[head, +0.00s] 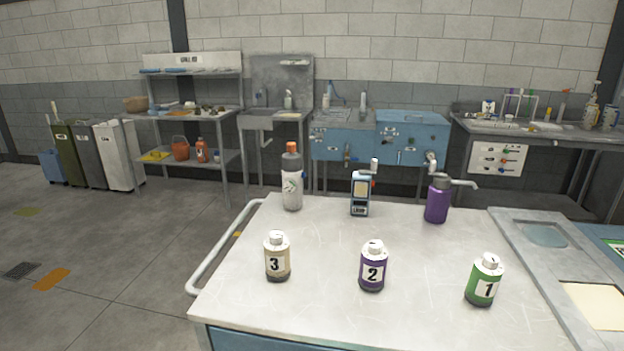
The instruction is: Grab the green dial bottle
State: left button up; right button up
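A green bottle (483,281) with a white cap and a label marked 1 stands upright at the front right of the white-topped table (325,300). A purple bottle (373,268) marked 2 and a beige bottle (277,257) marked 3 stand to its left. Behind them is a pale grey bottle (292,180) with an orange tip and a small round mark with some green on it. I cannot tell whether that mark is a dial. Neither of my grippers is in view.
A blue-and-black device (360,193) and a purple pump bottle (437,200) stand at the table's back. A rail (222,251) runs along the left edge. A grey counter (545,255) adjoins on the right.

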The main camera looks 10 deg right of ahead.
aim_at(482, 283)
jog(key=z, duration=1.35)
jog(key=i+l+u, duration=0.25)
jog(key=l, duration=0.4)
jog(key=i+l+u, duration=0.1)
jog(key=i+l, duration=0.15)
